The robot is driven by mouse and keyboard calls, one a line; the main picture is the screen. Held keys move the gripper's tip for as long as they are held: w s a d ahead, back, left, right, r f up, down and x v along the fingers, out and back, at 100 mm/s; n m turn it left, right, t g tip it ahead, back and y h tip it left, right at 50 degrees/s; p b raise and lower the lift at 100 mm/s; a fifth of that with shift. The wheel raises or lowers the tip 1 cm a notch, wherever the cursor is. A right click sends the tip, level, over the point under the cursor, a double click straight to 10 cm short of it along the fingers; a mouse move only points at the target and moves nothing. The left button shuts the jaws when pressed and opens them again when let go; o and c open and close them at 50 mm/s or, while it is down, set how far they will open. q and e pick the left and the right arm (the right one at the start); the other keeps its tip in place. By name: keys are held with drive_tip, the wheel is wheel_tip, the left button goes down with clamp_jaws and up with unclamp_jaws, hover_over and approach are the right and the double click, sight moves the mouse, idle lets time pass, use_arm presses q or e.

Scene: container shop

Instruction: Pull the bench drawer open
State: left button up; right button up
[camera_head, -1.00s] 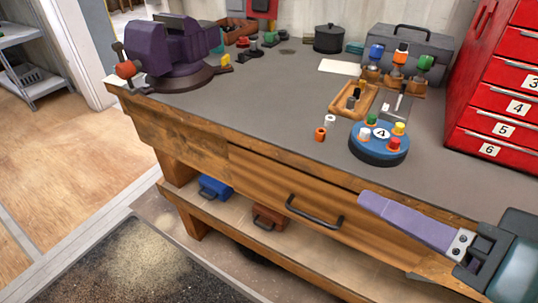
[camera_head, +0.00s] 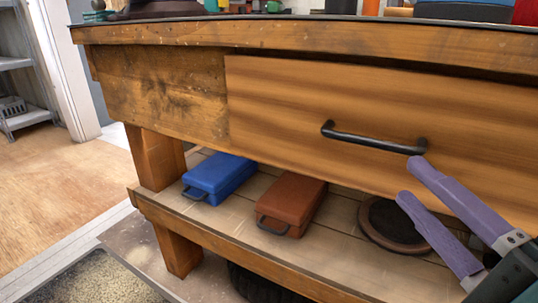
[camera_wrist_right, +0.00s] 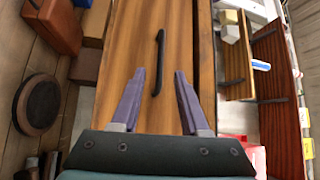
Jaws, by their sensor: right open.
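The bench drawer (camera_head: 300,105) has a wooden front with a black bar handle (camera_head: 372,138), and it looks shut under the worktop edge. My right gripper (camera_head: 408,180) is open at the right of the head view, with two purple fingers. Its upper fingertip is close to the right end of the handle in that picture. In the right wrist view, the handle (camera_wrist_right: 159,62) lies ahead, between the lines of the open fingers (camera_wrist_right: 158,72). No grasp shows, and contact cannot be told. My left gripper is not in view.
The lower shelf (camera_head: 335,215) holds a blue case (camera_head: 218,176), a brown case (camera_head: 291,203) and a dark round object (camera_head: 395,224). Bench legs (camera_head: 157,158) stand at the left. Open floor (camera_head: 60,180) lies left of the bench.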

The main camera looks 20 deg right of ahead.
sight(372, 145)
drive_tip(key=w, duration=0.3)
drive_tip(key=w+r, duration=0.1)
drive_tip(key=w, duration=0.5)
drive_tip(key=shift+w+d+r+b, duration=0.2)
drive_tip(key=shift+w+d+b, duration=0.1)
drive_tip(key=shift+d+b, duration=0.1)
drive_tip(key=shift+c, duration=0.3)
clamp_jaws()
idle(0.6)
